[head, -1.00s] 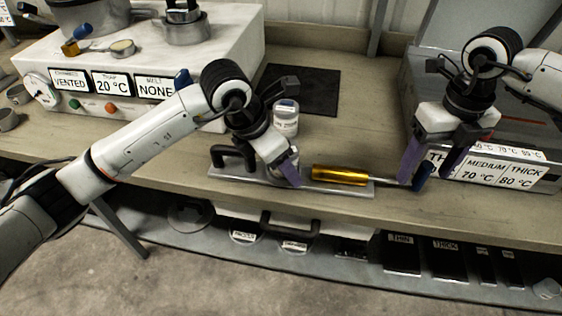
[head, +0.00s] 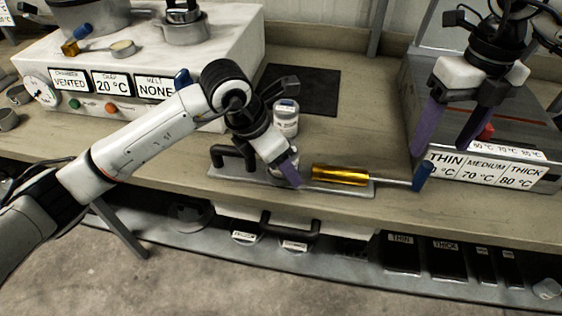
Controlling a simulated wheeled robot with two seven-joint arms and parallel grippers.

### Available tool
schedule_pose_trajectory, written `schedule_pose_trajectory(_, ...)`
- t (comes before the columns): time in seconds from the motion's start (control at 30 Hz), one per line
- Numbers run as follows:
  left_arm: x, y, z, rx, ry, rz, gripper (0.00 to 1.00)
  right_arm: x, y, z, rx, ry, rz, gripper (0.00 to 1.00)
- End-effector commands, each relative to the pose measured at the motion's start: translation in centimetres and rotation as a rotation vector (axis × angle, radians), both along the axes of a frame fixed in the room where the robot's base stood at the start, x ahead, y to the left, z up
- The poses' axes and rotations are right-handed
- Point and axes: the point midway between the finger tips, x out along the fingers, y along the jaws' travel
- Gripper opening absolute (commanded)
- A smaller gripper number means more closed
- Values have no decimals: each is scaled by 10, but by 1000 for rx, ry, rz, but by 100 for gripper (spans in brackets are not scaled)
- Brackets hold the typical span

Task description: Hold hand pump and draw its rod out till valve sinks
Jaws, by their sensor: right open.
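The hand pump lies level on a grey plate (head: 230,182) at the bench's front edge. It has a golden barrel (head: 340,175), a thin steel rod (head: 391,182) showing to the right, and a blue handle (head: 422,178) at the rod's end. My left gripper (head: 288,172) is at the barrel's left end, one purple finger angled down; its other finger is hidden, so its grip is unclear. My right gripper (head: 449,145) is open and empty, raised above and to the right of the blue handle, apart from it. I cannot make out the valve.
A small white-labelled jar (head: 285,117) stands behind my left gripper. A black mat (head: 305,90) lies behind it. A white unit (head: 140,55) with labels stands at the left, and a grey box with temperature labels (head: 485,170) at the right.

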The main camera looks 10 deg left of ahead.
Motion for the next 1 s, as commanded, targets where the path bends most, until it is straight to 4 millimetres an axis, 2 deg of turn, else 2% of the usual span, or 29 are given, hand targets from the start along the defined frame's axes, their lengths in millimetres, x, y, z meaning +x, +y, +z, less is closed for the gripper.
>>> schedule_pose_trajectory(0.03,-3,2,-6,10,14,-2,11,0,0,4,0,-1,0,65)
schedule_pose_trajectory(0.4,-4,2,-6,9,15,-2,11,0,0,10,0,1,0,65)
schedule_pose_trajectory(0.43,-4,2,-6,9,15,-2,62,0,0,10,0,1,0,65)
schedule_pose_trajectory(0.57,-3,2,-6,10,13,0,82,0,0,10,0,1,0,65)
schedule_pose_trajectory(1.0,-2,4,0,8,8,4,82,0,0,10,0,1,0,65)
